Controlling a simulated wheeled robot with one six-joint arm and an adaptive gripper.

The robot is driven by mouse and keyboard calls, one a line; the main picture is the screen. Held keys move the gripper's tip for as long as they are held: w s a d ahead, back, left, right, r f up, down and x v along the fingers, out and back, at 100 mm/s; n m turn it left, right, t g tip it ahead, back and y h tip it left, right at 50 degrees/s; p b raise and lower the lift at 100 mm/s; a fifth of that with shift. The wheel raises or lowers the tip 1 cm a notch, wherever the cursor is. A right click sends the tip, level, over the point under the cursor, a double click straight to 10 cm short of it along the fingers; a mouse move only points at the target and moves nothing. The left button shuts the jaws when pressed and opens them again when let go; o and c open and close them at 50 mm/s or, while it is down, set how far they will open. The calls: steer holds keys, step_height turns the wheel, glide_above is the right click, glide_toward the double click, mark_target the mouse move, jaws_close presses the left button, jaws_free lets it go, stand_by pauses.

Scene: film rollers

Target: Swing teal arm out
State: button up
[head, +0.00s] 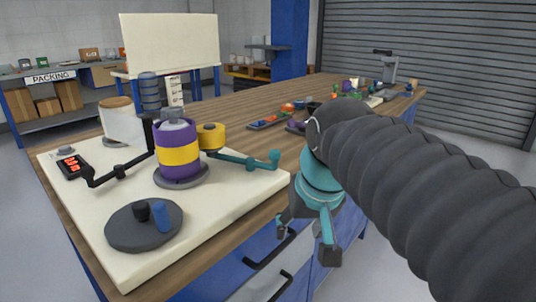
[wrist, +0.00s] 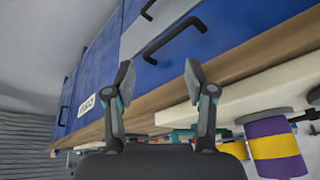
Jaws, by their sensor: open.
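The teal arm (head: 243,160) lies over the cream board in the head view. In the wrist view my gripper's two fingers (wrist: 158,80) are spread, with the banded roller (wrist: 274,148) at lower right. The teal arm is hard to make out there.
The cream board (head: 215,220) also carries a dark disc (head: 143,225), a black arm (head: 118,170), a white cylinder (head: 121,122) and a red-lit box (head: 73,167). Blue drawers with black handles (head: 270,250) are below the bench. Several small items (head: 290,112) lie farther back.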

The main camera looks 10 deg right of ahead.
steer(key=m+g, duration=0.1)
steer(key=g, duration=0.1)
glide_toward(275, 155)
steer(key=s+f, duration=0.5)
steer(key=w+d+r+m+g+y, duration=0.2)
steer(key=w+r, duration=0.5)
steer(key=r, duration=0.1)
steer(key=b+x, duration=0.1)
steer(key=x, duration=0.3)
steer(key=b+x, duration=0.2)
steer(key=x, duration=0.3)
steer(key=b+x, duration=0.2)
steer(key=x, duration=0.2)
steer(key=shift+w+d+f, duration=0.3)
steer(key=shift+w+f, duration=0.1)
jaws_close()
